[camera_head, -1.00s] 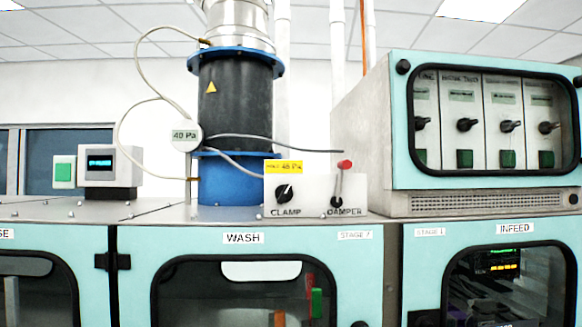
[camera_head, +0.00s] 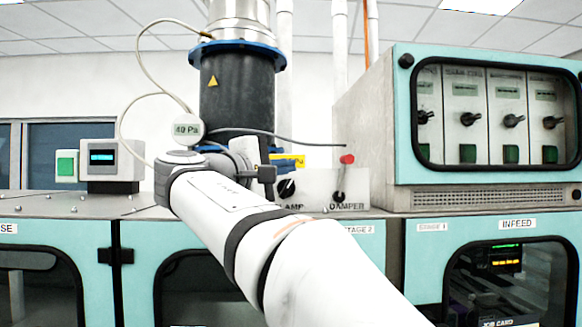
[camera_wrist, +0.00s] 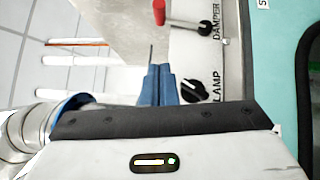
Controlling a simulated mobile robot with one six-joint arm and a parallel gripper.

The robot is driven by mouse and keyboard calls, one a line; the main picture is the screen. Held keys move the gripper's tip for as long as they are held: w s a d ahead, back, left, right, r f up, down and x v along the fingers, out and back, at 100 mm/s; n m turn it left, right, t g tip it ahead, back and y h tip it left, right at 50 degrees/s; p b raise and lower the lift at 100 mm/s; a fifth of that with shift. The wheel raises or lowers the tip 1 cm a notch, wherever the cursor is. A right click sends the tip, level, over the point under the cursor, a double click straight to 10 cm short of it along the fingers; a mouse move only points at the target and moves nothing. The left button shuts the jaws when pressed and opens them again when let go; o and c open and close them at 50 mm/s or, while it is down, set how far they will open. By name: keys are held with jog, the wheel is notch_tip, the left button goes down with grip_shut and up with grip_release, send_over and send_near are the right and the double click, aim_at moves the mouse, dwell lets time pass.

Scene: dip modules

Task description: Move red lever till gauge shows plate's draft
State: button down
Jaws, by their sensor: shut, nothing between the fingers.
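The red lever's knob (camera_head: 347,160) stands nearly upright, tilted slightly right, above the DAMPER pivot on a white panel. It also shows in the wrist view (camera_wrist: 160,12). The round gauge (camera_head: 188,129) on the duct reads 40 Pa. The yellow plate (camera_head: 293,160) is mostly hidden behind my gripper, leaving only "Pa" legible. My gripper (camera_head: 291,162) is shut and empty in front of the plate, left of the lever and apart from it. Its blue fingertips (camera_wrist: 157,70) lie together in the wrist view.
The black CLAMP knob (camera_head: 287,188) sits left of the lever on the same panel. A grey-and-teal cabinet (camera_head: 360,130) rises close at the right. Loose hoses and a grey cable (camera_head: 270,136) run around the duct. A small display box (camera_head: 112,160) stands at the left.

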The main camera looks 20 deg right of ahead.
aim_at(343, 159)
jog(key=p+x, duration=0.1)
jog(key=x, duration=0.2)
jog(key=s+p+x, duration=0.1)
jog(key=x, duration=0.3)
jog(key=s+d+p+x, duration=0.1)
jog(key=p+x, duration=0.1)
jog(key=x, duration=0.2)
jog(key=shift+d+r, duration=0.2)
jog(key=shift+r, duration=0.05)
jog(key=shift+s+d, duration=0.1)
jog(key=shift+d, duration=0.1)
jog(key=shift+d+f, duration=0.1)
jog(key=shift+f, duration=0.05)
jog(key=shift+s+d+b, duration=0.1)
jog(key=shift+d+b, duration=0.4)
jog(key=shift+d, duration=0.25)
